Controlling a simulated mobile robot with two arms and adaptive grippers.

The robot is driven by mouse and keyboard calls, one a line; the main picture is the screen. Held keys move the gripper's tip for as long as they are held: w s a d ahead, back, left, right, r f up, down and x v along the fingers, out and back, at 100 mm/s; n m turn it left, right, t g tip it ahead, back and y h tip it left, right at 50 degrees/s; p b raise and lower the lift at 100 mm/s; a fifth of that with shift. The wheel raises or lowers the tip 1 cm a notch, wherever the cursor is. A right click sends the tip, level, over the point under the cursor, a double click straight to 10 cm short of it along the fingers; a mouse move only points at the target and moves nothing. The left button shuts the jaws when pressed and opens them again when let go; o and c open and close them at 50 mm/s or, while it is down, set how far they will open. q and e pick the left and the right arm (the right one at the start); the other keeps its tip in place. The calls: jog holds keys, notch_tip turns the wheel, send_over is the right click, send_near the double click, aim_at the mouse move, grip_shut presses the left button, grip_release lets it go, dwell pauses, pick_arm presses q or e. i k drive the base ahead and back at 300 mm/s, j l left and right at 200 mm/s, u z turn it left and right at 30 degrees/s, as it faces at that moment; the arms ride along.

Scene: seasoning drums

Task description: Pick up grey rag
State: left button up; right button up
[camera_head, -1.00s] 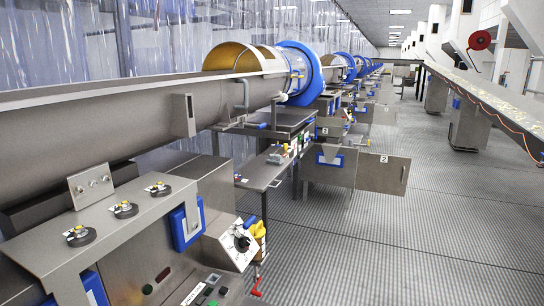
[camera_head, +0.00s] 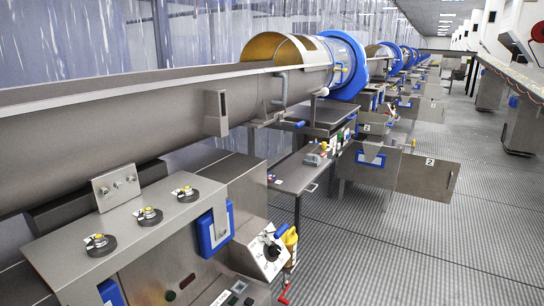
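I cannot make out a grey rag in the head view. A steel table (camera_head: 296,176) stands beyond the near control cabinet, with several small items (camera_head: 318,155) on it, too small to tell apart. Neither of my grippers is in view.
A steel control cabinet (camera_head: 152,240) fills the near left, below a long steel trough (camera_head: 150,125) leading to a blue-ringed drum (camera_head: 345,62). Open steel doors (camera_head: 425,178) jut over the aisle. The grey ribbed floor (camera_head: 430,255) at right is clear. A conveyor (camera_head: 515,80) runs along the far right.

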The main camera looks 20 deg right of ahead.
aim_at(314, 160)
jog(key=i+l+u, duration=0.2)
jog(key=i+l, duration=0.2)
jog(key=l, duration=0.25)
jog(key=i+l+u, duration=0.15)
jog(key=l, duration=0.2)
jog(key=i+l+u, duration=0.1)
jog(key=l, duration=0.25)
jog(key=i+l+u, duration=0.1)
jog(key=i+l, duration=0.15)
jog(key=i+l+u, duration=0.1)
jog(key=l, duration=0.4)
